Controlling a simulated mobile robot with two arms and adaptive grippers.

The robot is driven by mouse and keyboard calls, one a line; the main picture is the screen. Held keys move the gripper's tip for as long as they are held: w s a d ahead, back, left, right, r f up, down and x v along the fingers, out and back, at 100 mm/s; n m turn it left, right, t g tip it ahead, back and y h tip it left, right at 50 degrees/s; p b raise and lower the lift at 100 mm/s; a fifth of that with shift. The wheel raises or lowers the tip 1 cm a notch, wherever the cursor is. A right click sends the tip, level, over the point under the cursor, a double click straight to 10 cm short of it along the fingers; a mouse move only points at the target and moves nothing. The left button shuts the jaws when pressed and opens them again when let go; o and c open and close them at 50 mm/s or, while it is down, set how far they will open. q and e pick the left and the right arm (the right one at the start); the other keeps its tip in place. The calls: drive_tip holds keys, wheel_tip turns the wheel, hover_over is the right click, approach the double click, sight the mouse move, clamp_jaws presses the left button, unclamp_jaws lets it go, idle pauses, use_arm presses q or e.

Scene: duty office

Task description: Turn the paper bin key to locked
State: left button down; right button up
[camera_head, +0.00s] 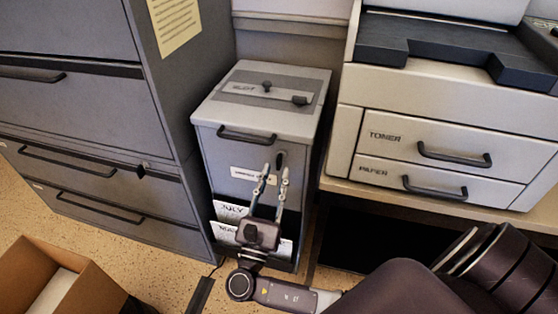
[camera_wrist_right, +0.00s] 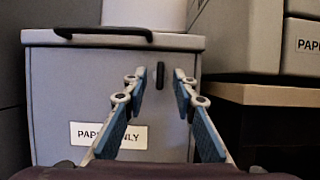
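The paper bin (camera_head: 222,152) is a grey box with a light lid, standing between the filing cabinet and the printer. Its dark key (camera_head: 280,159) is on the upper right of the front face. In the right wrist view the key (camera_wrist_right: 160,77) stands upright as a narrow dark bar, between the fingertips in the picture. My right gripper (camera_head: 275,174) is open and empty in front of the bin, just below the key in the head view. I cannot tell any contact with the key. My left gripper is not in view.
The bin has a lid handle (camera_head: 247,136) and a white label (camera_wrist_right: 88,134), partly covered by a finger. A filing cabinet (camera_head: 175,130) stands close on the left. The printer (camera_head: 345,132) sits on a table at right. An open cardboard box (camera_head: 95,286) is at lower left.

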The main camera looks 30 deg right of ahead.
sight(278, 167)
drive_tip(key=shift+x, duration=2.25)
drive_tip(key=shift+c, duration=0.4)
clamp_jaws()
